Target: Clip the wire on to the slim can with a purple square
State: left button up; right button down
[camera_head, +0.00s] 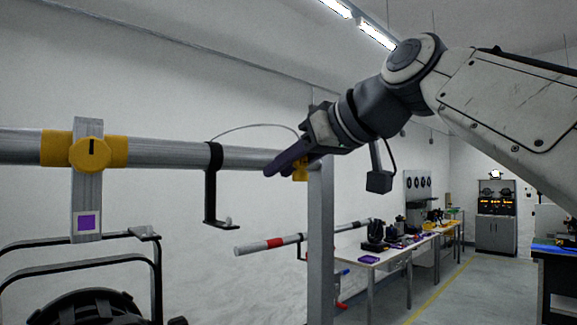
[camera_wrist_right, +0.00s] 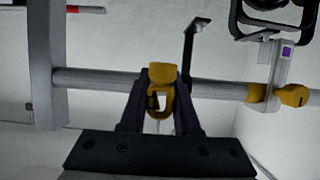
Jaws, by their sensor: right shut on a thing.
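A grey plate with a purple square (camera_head: 86,222) hangs from a yellow clamp (camera_head: 90,152) on the horizontal bar. Below it, a black can (camera_head: 85,308) with a black yoke is cut off by the lower left edge. A thin wire (camera_head: 250,126) arcs from near the black bracket to my right gripper (camera_head: 282,165). That gripper is shut on a yellow clip (camera_wrist_right: 159,98), seen between its fingers in the right wrist view, with the bar behind it. The purple square (camera_wrist_right: 287,52) also shows there at the upper right. My left gripper is not in view.
The grey bar (camera_head: 245,157) runs across to a vertical post (camera_head: 320,235). A black hooked bracket (camera_head: 210,190) hangs from the bar between clamp and gripper. A red-banded bar (camera_head: 290,241) is lower behind. Tables (camera_head: 375,257) with equipment stand at the back right.

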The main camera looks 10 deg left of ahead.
jog(key=shift+f+b, duration=1.9)
jog(key=shift+f, duration=0.15)
jog(key=shift+s+a+f+p, duration=0.1)
jog(key=shift+s+a+p, duration=1)
jog(key=shift+a, duration=2.05)
jog(key=shift+s+a+p, duration=0.65)
jog(key=shift+s+a, duration=0.85)
jog(key=shift+a, duration=1.6)
jog(key=shift+s+a+f+p, duration=0.1)
jog(key=shift+s+a+p, duration=1)
jog(key=shift+a, duration=2.05)
jog(key=shift+s+a, duration=0.1)
jog(key=shift+s, duration=0.15)
jog(key=shift+f+b, duration=0.45)
jog(key=shift+b, duration=0.15)
